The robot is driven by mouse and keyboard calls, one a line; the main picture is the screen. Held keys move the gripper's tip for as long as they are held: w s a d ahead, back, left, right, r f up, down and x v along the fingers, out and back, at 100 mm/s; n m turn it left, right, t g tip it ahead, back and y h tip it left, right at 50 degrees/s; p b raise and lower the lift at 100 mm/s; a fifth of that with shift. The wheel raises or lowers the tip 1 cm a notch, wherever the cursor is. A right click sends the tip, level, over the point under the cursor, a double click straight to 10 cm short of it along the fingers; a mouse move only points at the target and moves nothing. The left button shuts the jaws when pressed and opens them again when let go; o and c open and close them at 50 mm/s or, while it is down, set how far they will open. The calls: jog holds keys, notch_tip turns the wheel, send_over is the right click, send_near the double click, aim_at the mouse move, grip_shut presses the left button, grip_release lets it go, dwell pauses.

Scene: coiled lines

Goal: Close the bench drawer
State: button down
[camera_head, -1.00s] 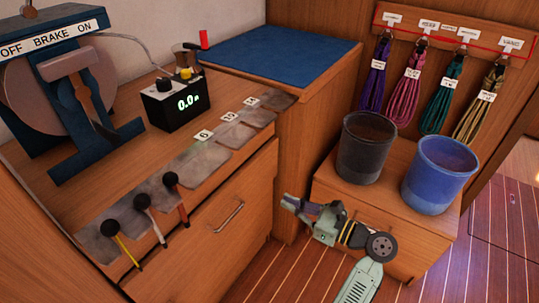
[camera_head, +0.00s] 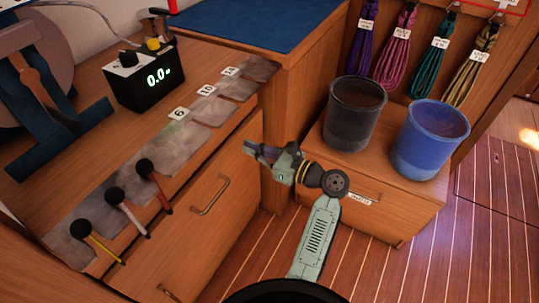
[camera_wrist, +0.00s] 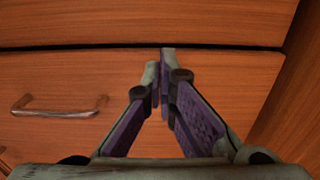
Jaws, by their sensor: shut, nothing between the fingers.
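The bench drawer (camera_head: 185,235) has a wooden front with a metal bar handle (camera_head: 211,196). In the wrist view the drawer front (camera_wrist: 225,85) lies below a dark gap, with the handle (camera_wrist: 60,107) at the left. I cannot tell how far the drawer stands out. My gripper (camera_head: 250,149) is shut and empty, near the upper right corner of the drawer front, up and right of the handle. In the wrist view my gripper (camera_wrist: 163,58) has its fingertips together by the drawer's top edge. I cannot tell whether they touch it.
Lollipop-like black-knobbed sticks (camera_head: 116,195) stand at the bench's front edge. A black meter box (camera_head: 146,82) stands on the bench top. At right, a dark bin (camera_head: 354,115) and a blue bin (camera_head: 430,140) stand on a low wooden box (camera_head: 375,200). Coiled lines (camera_head: 432,55) hang behind.

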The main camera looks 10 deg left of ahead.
aim_at(233, 142)
jog(key=shift+x, duration=1.5)
jog(key=shift+w+a+r+p, duration=0.15)
jog(key=shift+a+p, duration=0.15)
jog(key=shift+p, duration=0.15)
jog(key=shift+w+a+r+p, duration=0.15)
jog(key=shift+a+p, duration=0.15)
jog(key=shift+p, duration=0.15)
jog(key=shift+w+a+p, duration=0.1)
jog(key=shift+a+p, duration=0.3)
jog(key=shift+a, duration=0.05)
jog(key=shift+w+a+f, duration=0.1)
jog(key=shift+a+f, duration=0.05)
jog(key=shift+f, duration=0.1)
